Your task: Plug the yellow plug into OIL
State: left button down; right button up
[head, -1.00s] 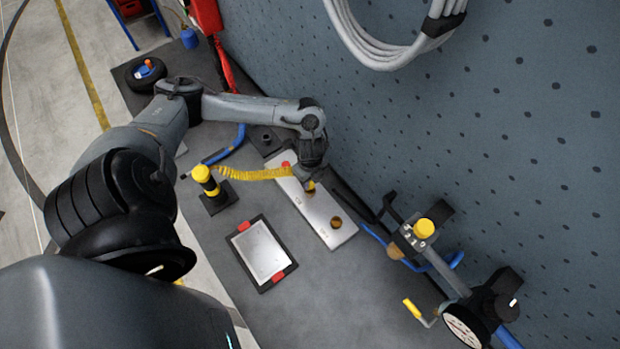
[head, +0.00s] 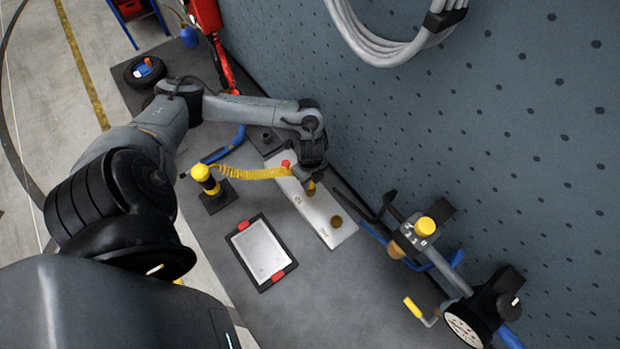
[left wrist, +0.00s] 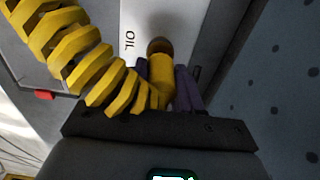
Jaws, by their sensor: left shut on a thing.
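My left gripper (left wrist: 163,82) is shut on the yellow plug (left wrist: 160,80), with one dark finger on each side of it. The plug's far end meets the round brass socket (left wrist: 160,46) beside the word OIL in the left wrist view. I cannot tell whether the plug is inside the socket or only over it. A yellow coiled cord (head: 255,173) runs from the plug to a yellow-and-black post (head: 207,185). The socket panel (head: 312,212) is pale and lies on the bench under my left gripper (head: 310,187). My right gripper is not in view.
A second brass socket (head: 336,222) on the panel is free. A framed tablet (head: 260,252) lies nearer on the bench. A blue hose fitting with a yellow knob (head: 425,226) and a gauge (head: 464,328) stand at the right. A pegboard wall (head: 500,130) rises behind.

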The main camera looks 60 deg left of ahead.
pick_arm(q)
jog(key=shift+f+b, duration=0.5)
jog(key=shift+f, duration=0.5)
jog(key=c, duration=0.7)
grip_release()
jog(key=shift+r, duration=0.1)
